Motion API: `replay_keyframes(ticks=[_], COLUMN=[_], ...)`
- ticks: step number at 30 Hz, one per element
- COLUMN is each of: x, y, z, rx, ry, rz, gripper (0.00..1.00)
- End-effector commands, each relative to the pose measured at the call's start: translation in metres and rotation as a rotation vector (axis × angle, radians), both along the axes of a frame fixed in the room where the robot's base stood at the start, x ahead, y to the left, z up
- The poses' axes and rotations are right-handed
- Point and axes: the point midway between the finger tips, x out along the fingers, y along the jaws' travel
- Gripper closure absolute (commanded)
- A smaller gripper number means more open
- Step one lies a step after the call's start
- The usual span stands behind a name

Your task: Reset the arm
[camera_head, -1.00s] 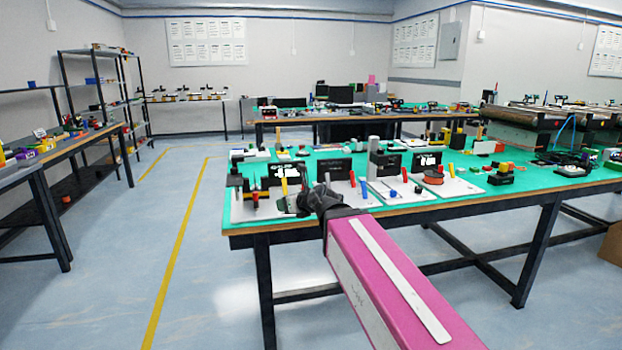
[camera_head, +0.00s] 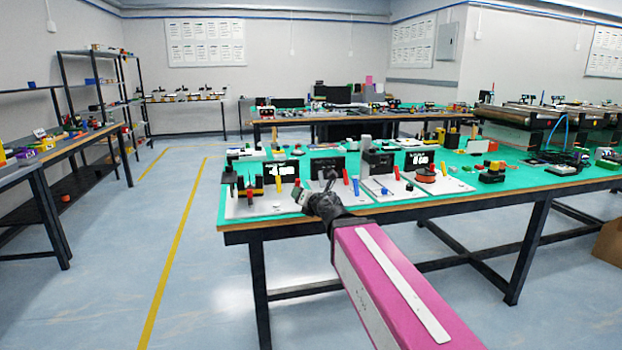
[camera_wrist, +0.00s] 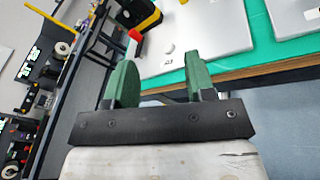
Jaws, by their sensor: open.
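My gripper (camera_head: 305,195) is at the end of my pink arm, at the front edge of the green-topped table (camera_head: 450,203). In the wrist view the gripper (camera_wrist: 160,85) shows two green fingers standing apart. Nothing is between them. White boards (camera_head: 262,204) with small coloured parts and black display boxes stand on the table just behind the gripper. In the wrist view a white board (camera_wrist: 205,30) lies beyond the fingers. The head view does not show clearly whether the gripper touches anything.
A workbench with coloured items (camera_head: 80,140) and a shelf rack (camera_head: 100,90) stand at the left. Another table (camera_head: 350,117) is behind. Conveyors (camera_head: 530,115) are at the back right. The floor (camera_head: 120,230) between the left bench and the green-topped table is clear.

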Motion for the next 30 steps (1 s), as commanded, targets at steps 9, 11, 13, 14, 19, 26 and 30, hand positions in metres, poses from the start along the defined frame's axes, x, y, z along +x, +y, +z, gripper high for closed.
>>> replay_keyframes(ticks=[9,11,13,14,19,26,30], x=[0.031,0.031,0.028,0.026,0.0,-0.064,-0.107], y=[-0.107,-0.131,-0.158,-0.168,-0.217,-0.243,-0.236], z=[-0.044,-0.061,-0.086,-0.096,-0.167,-0.264,-0.304], rx=[0.642,0.77,0.912,0.972,1.285,1.62,1.739], ry=[0.166,0.209,0.263,0.288,0.439,0.685,0.847], rz=[-0.497,-0.612,-0.751,-0.81,-1.175,-1.71,-2.014], gripper=[0.5,0.5,0.5,0.5,0.5,0.5,0.5])
